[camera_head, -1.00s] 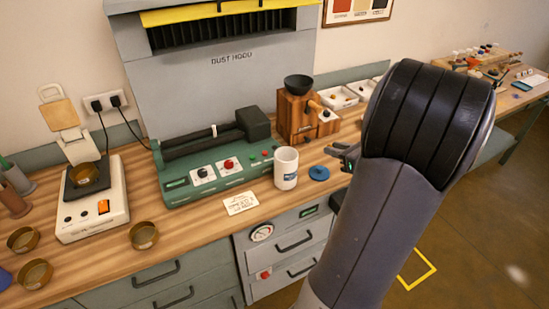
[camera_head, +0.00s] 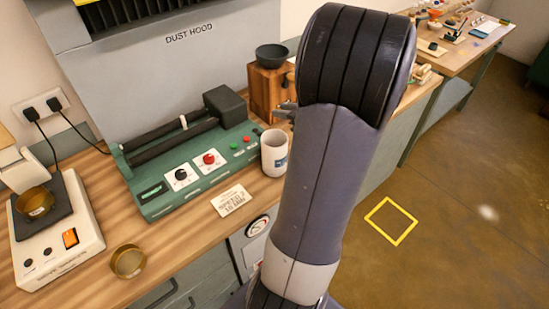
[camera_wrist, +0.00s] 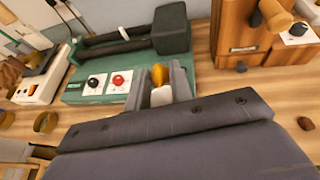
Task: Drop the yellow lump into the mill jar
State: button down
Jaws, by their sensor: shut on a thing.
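The yellow lump (camera_wrist: 159,73) shows between the two fingertips of my gripper (camera_wrist: 160,78), which is shut on it. The white mill jar (camera_head: 274,153) stands upright on the wooden bench, right of the green roller machine. In the wrist view a white piece, which looks like the jar (camera_wrist: 161,96), shows between my fingers, nearer the palm than the lump. In the head view my gripper (camera_head: 286,110) is partly hidden behind my arm, just above and right of the jar. The lump cannot be seen there.
The green roller machine (camera_head: 195,170) is left of the jar. A wooden grinder (camera_head: 268,92) stands behind. A paper card (camera_head: 231,200) lies in front. A brown lump (camera_wrist: 306,123) lies on the bench at the right. A scale (camera_head: 60,245) is at far left.

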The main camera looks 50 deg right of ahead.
notch_tip(320, 180, down, 3)
jog(key=shift+b, duration=0.9)
jog(key=c, duration=1.2)
grip_release()
jog(key=shift+o, duration=0.2)
jog(key=a+b+v, duration=0.1)
jog(key=v, duration=0.9)
jog(key=shift+s+d+r, duration=0.2)
jog(key=shift+s+d, duration=0.2)
jog(key=shift+d, duration=0.1)
